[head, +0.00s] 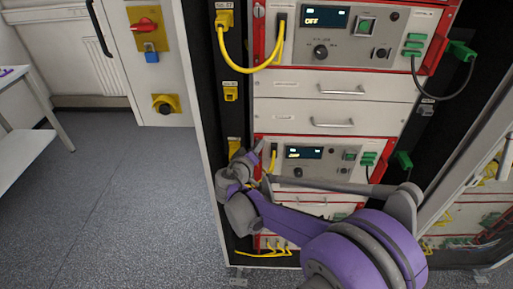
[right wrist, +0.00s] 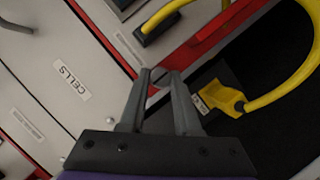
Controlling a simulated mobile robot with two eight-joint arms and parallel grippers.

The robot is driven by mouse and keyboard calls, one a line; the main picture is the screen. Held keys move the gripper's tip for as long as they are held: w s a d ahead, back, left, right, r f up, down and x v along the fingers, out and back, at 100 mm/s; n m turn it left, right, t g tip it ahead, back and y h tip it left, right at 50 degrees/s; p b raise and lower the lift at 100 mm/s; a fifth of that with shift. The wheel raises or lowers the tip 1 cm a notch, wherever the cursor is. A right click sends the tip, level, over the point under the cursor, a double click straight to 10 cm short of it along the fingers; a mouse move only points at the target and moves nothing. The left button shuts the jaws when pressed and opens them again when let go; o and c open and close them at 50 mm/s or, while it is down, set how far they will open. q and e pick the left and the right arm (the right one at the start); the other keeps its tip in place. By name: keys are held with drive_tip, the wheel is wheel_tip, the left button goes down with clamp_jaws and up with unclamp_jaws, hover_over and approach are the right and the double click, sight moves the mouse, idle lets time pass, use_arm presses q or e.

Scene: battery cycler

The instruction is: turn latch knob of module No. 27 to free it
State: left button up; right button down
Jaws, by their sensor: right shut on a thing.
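A red-framed module (head: 330,150) with a lit display sits in the rack's lower part; its number is not readable here. My right gripper (head: 260,148) reaches its upper left corner and hides the latch knob there in the head view. In the right wrist view, the gripper's two fingers (right wrist: 161,76) are closed around a small grey knob (right wrist: 159,75) at the edge of the red frame. Most of the knob is hidden between the fingertips. My left gripper is not in view.
A yellow cable (right wrist: 285,92) with a yellow plug (right wrist: 222,97) hangs close beside the fingers. A second red-framed module (head: 340,35) is higher up, with drawers (head: 335,88) between. An open cabinet door with a red switch (head: 144,25) stands left.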

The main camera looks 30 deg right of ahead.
drive_tip(key=n+t+h+b, duration=0.1)
drive_tip(key=n+b, duration=0.2)
drive_tip(key=n, duration=0.2)
drive_tip(key=n+t+h+b, duration=0.1)
drive_tip(key=n+h+b, duration=0.1)
drive_tip(key=n, duration=0.4)
drive_tip(key=f+n+t+h+b, duration=0.1)
drive_tip(key=n+t+b, duration=0.1)
drive_tip(key=n+b, duration=0.2)
drive_tip(key=shift+n+h, duration=0.3)
drive_tip(key=shift+n, duration=0.8)
drive_tip(key=c, duration=0.6)
unclamp_jaws()
